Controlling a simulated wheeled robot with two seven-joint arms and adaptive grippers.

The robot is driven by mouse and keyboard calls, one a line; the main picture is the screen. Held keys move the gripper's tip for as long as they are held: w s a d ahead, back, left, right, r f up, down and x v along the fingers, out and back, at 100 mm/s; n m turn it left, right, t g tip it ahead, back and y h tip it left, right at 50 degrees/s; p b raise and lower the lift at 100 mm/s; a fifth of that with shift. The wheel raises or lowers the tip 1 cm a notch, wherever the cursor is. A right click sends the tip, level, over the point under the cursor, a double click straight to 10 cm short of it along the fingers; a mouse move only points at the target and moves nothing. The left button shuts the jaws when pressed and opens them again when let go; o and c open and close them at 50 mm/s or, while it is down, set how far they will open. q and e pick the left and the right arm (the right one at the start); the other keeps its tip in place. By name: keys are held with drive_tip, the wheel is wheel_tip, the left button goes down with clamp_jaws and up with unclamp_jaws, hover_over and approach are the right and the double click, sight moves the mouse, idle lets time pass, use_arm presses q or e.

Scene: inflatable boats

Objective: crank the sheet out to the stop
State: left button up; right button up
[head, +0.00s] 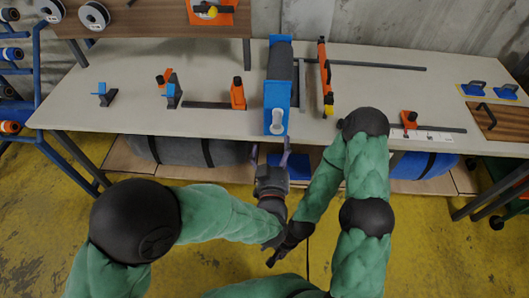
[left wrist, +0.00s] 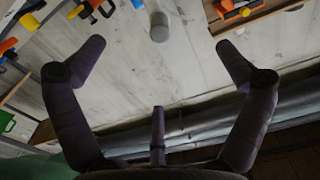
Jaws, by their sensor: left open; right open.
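A blue frame (head: 277,103) holding a dark grey roll of sheet (head: 280,57) stands at the middle of the bench. A pale grey knob (head: 278,122), apparently the crank handle, shows at its front end. It looks like the grey cylinder (left wrist: 159,27) at the top of the left wrist view. My left gripper (head: 270,153) is open and empty just off the bench's front edge, below the knob; its spread fingers (left wrist: 162,50) flank the knob's line without touching it. My right gripper (head: 272,260) is low and partly hidden by the arms; its fingers are hard to see.
On the bench (head: 215,65) stand an orange-and-black tool (head: 325,78) right of the frame, an orange block (head: 238,95) to the left, and a long dark bar (head: 375,65) behind. Rolled grey bundles (head: 190,151) lie under the bench. Blue trowels (head: 472,89) lie far right.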

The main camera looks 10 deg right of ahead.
sight(277, 127)
use_arm(q)
drive_tip(key=b+x, duration=0.1)
drive_tip(key=x, duration=0.6)
drive_tip(key=shift+w+d+f, duration=0.1)
drive_tip(key=shift+w+f, duration=0.1)
drive_tip(key=shift+w, duration=0.2)
drive_tip(key=shift+b+x, duration=0.55)
drive_tip(key=shift+x, duration=1.25)
drive_tip(key=shift+r, duration=0.1)
drive_tip(key=c, duration=1.8)
